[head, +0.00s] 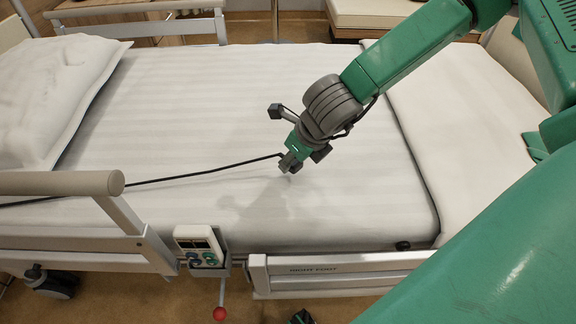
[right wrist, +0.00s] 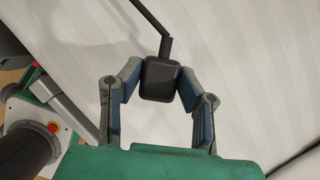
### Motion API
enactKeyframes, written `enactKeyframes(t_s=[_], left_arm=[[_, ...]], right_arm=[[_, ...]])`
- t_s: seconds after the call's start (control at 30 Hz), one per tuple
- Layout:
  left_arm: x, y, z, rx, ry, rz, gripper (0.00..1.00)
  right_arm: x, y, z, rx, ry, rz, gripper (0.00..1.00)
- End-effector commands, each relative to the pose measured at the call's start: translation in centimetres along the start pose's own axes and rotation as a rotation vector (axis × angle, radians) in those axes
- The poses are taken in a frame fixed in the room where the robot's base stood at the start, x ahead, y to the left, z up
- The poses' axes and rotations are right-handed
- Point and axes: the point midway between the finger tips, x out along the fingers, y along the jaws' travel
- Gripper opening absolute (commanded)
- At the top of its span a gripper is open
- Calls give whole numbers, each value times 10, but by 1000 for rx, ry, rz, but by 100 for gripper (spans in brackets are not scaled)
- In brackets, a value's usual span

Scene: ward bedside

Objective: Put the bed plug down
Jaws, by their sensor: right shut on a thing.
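The bed plug is a small black block with a black cable (head: 205,172). In the right wrist view the plug (right wrist: 161,79) sits between both fingertips, with the cable leaving its far end. My right gripper (head: 290,163) is shut on it, over the white bed (head: 330,215) near its front side. It also shows in the right wrist view (right wrist: 160,82). In the head view the fingers hide most of the plug. A shadow lies on the sheet below; I cannot tell how large the gap is. My left gripper is not in view.
The cable runs left to the raised side rail (head: 60,184). A pillow (head: 50,90) lies at the left. A control box (head: 200,246) hangs on the front edge, with a red-knobbed lever (head: 219,312) below. The middle sheet is clear.

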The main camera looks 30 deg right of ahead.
Motion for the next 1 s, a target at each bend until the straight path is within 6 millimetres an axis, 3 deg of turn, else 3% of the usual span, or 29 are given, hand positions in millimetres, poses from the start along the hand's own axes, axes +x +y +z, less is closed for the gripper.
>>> enactKeyframes(t_s=[0.33,0.53,0.57,0.6,0.63,1.0], left_arm=[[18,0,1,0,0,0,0],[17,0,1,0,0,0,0],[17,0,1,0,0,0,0],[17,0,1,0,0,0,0],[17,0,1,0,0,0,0],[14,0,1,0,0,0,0]], right_arm=[[36,2,-15,-2,1,0,0],[37,1,-16,-2,1,0,0],[37,1,-16,-1,1,0,34],[37,1,-16,-1,1,1,48],[37,0,-16,-1,1,1,52],[32,0,-15,-1,-1,1,52]])
